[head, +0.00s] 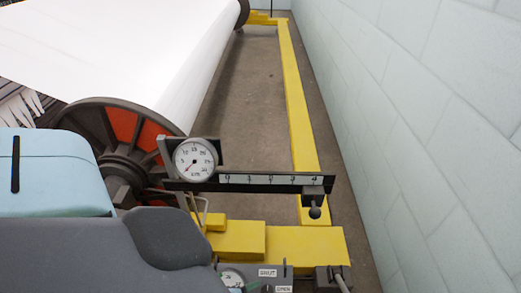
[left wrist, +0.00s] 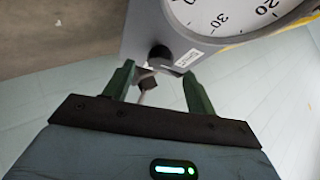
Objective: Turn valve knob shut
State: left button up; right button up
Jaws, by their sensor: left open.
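A dark round valve knob (left wrist: 160,57) sits on the lower face of a grey gauge box (left wrist: 142,30) in the left wrist view, with a small white label (left wrist: 188,58) beside it. My left gripper (left wrist: 158,72) is open, its green fingers on either side of and just short of the knob. I cannot tell whether they touch it. In the head view the grey panel (head: 258,285) shows at the bottom edge with SHUT (head: 268,272) and OPEN (head: 283,289) labels. My left arm hides much of that area. My right gripper is not in view.
A dial gauge (head: 195,160) and a scale bar with a hanging dark ball (head: 315,212) stand above the yellow frame (head: 290,245). A large white roll (head: 120,45) lies left, a pale block wall (head: 430,110) right.

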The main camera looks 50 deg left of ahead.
pick_arm(q)
jog(key=p+v, duration=0.1)
jog(key=v, duration=0.2)
jog(key=shift+s+r, duration=0.15)
dwell(0.5)
